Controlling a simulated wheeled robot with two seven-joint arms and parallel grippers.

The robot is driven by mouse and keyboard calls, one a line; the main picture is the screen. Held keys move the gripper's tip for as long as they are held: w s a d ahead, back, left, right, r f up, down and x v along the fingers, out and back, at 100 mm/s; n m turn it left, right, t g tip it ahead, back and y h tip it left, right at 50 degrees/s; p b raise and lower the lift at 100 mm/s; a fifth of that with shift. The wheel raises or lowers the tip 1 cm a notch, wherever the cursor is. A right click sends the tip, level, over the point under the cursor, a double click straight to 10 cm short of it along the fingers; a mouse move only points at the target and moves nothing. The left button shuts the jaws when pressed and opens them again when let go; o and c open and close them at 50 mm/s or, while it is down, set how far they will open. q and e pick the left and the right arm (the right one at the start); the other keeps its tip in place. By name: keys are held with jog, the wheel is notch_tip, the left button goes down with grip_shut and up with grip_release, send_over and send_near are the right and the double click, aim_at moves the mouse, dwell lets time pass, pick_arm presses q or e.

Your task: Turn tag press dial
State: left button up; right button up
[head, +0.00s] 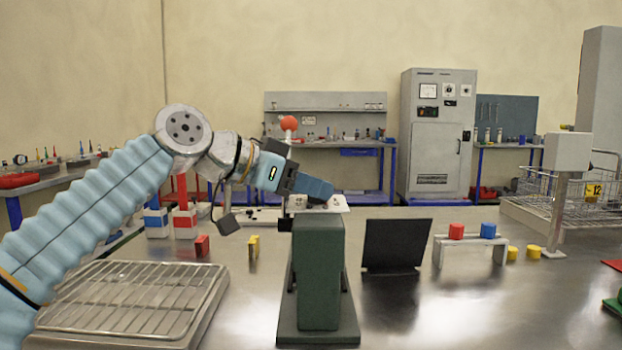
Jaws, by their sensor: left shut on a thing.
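The tag press (318,275) is a dark green upright block on a green base in the middle of the steel table, with its plain back towards me. A red ball knob (289,123) on a thin rod stands above it. My left gripper (304,190) reaches in from the left and is at the top of the press, shut on its dial. The dial itself is mostly hidden behind the fingers and the press body, so its angle cannot be told. My right gripper is out of view.
A wire rack on a tray (130,300) lies at the left front. A black panel (397,245) stands right of the press. Beyond it, a small grey stand (470,247) carries a red and a blue cylinder. A wire basket (560,190) is at the right.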

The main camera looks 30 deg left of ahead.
pick_arm(q)
jog(key=shift+w+a+m+g+h, duration=0.15)
jog(key=shift+m+g+h, duration=0.55)
jog(key=shift+m+h, duration=0.4)
jog(key=shift+f, duration=0.1)
jog(key=o, duration=1)
jog(key=shift+o, duration=0.2)
